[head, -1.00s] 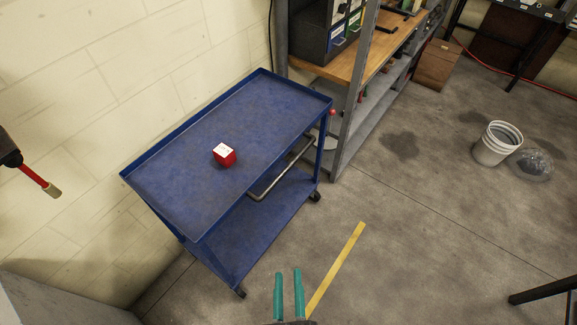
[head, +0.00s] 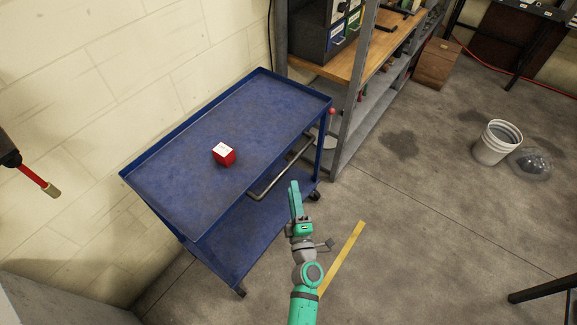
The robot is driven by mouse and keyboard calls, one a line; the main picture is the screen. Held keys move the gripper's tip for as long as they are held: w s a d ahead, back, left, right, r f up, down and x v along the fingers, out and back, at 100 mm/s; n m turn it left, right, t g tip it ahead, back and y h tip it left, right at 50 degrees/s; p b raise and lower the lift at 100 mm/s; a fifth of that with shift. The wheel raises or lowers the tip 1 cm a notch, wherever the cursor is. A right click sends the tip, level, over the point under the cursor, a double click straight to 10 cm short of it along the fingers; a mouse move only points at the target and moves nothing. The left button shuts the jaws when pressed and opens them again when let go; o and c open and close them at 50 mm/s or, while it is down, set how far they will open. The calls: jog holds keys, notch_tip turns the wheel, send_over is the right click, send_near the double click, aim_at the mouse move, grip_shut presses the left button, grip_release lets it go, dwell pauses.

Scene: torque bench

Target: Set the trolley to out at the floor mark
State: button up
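The blue trolley (head: 205,180) stands near the pale block wall, with a top tray and a lower shelf on castors. Its grey bar handle (head: 284,170) sticks out from its right-hand side. A yellow floor mark (head: 347,248) lies on the concrete to the trolley's right, apart from it; my arm covers its lower end. My teal gripper (head: 294,186) is in front of the trolley's right side, just below the handle in the picture, with no clear contact. Its fingers point up in the picture and overlap, so their gap is unclear.
A red and white box (head: 224,154) sits on the trolley's top. A grey metal shelf post (head: 358,95) and wooden bench (head: 350,62) stand close behind the trolley. A white bucket (head: 497,142) is far right. The floor right of the yellow mark is clear.

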aim_at(289, 166)
jog(key=w, duration=0.3)
jog(key=w+a+r, duration=0.1)
jog(key=w, duration=0.6)
jog(key=shift+a+r, duration=0.15)
jog(key=shift+a, duration=0.05)
grip_shut()
